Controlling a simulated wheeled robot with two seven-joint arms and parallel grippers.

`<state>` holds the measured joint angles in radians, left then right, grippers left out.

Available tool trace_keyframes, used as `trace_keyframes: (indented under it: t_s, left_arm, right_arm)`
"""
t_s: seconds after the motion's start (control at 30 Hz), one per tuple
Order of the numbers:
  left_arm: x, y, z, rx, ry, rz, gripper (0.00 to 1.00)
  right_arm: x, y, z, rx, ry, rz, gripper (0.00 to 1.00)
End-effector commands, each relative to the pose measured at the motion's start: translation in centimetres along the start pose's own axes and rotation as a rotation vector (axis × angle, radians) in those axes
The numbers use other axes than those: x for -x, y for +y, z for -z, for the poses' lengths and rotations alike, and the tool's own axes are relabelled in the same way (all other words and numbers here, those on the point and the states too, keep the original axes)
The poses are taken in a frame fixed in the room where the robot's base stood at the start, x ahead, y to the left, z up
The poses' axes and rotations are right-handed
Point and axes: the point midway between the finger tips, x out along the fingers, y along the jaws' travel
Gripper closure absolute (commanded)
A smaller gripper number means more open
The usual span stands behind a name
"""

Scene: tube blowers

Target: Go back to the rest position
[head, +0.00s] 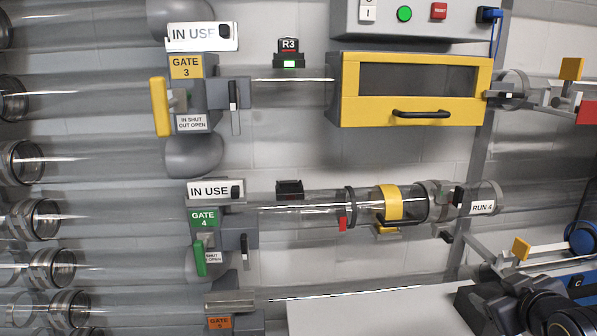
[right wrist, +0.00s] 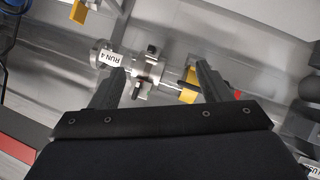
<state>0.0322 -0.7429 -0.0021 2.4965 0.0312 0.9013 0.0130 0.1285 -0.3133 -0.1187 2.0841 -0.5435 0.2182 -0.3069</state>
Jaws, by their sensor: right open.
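My right gripper (head: 490,303) shows at the lower right of the head view, below the run 4 tube and apart from it. In the right wrist view my right gripper (right wrist: 163,80) has its two fingers spread wide with nothing between them. Behind the fingers, the RUN 4 label (right wrist: 109,58), a clear tube joint and a yellow clamp (right wrist: 187,92) show at a distance. My left gripper is in neither view.
Gate 3 (head: 187,67) and green gate 4 (head: 204,217) sit on the tube wall at left. A yellow-framed box (head: 415,118) hangs at upper centre. The RUN 4 tube (head: 320,210) crosses the middle. A pale panel (head: 370,312) lies left of my gripper.

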Motion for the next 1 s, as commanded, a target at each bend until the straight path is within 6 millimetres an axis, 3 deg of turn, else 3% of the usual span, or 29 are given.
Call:
trace_keyframes:
  t_s: [0.03, 0.2, 0.57, 0.87, 1.0]
  left_arm:
    - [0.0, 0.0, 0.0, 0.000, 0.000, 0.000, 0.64]
    - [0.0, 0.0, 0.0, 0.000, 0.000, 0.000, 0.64]
    - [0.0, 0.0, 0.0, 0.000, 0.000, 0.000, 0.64]
    - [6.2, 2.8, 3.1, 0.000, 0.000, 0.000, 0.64]
    - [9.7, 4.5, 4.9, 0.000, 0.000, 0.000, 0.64]
  right_arm:
    - [2.0, -2.8, -1.8, -0.111, -0.058, 0.067, 0.29]
    - [6.8, -10.6, -6.6, -0.369, -0.245, 0.255, 0.29]
    - [14.4, -21.1, -12.6, -0.627, -0.528, 0.515, 0.29]
    - [18.1, -18.4, -6.8, -0.634, -0.541, 0.523, 0.29]
    - [20.1, -16.6, -3.4, -0.633, -0.540, 0.522, 0.29]
